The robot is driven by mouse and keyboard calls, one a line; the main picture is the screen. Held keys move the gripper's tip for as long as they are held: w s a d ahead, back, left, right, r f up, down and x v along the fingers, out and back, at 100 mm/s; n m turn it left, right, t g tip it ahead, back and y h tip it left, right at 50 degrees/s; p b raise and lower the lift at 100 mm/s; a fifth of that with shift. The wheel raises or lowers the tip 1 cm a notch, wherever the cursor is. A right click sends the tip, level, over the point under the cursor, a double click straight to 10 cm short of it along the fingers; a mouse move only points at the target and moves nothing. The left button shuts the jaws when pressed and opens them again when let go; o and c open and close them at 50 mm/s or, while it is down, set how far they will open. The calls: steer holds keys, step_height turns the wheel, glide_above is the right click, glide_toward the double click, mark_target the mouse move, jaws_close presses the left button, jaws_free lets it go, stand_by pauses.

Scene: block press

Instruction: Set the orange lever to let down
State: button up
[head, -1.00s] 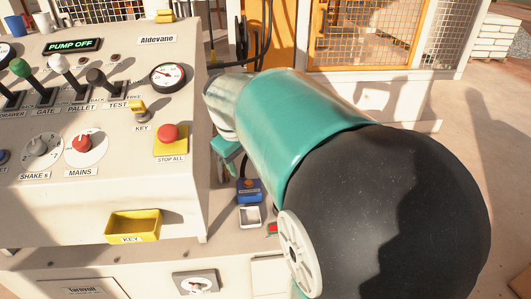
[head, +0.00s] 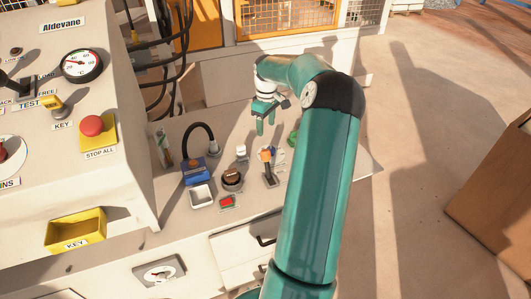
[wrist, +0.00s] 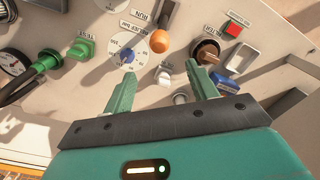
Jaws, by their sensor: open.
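The orange lever (head: 266,155) stands on the low side panel, right of the brown knob, with its orange grip at the top. In the wrist view its rounded orange grip (wrist: 160,41) is seen nearly end-on, beside a "RUN" label. The rest of its lettering is hidden or too small, so I cannot tell its setting. My gripper (head: 265,121) hangs above the panel, beyond the lever in the head view. Its two green fingers (wrist: 162,73) are apart and empty. In the wrist view the lever lies ahead of the fingertips, not touching them.
A white knob (wrist: 164,75) shows between my fingers. The tall console (head: 110,190) stands left.

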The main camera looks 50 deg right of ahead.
mark_target(266, 151)
step_height(266, 151, down, 14)
steer(key=shift+a+r, duration=0.1)
stand_by(0.4)
jaws_close()
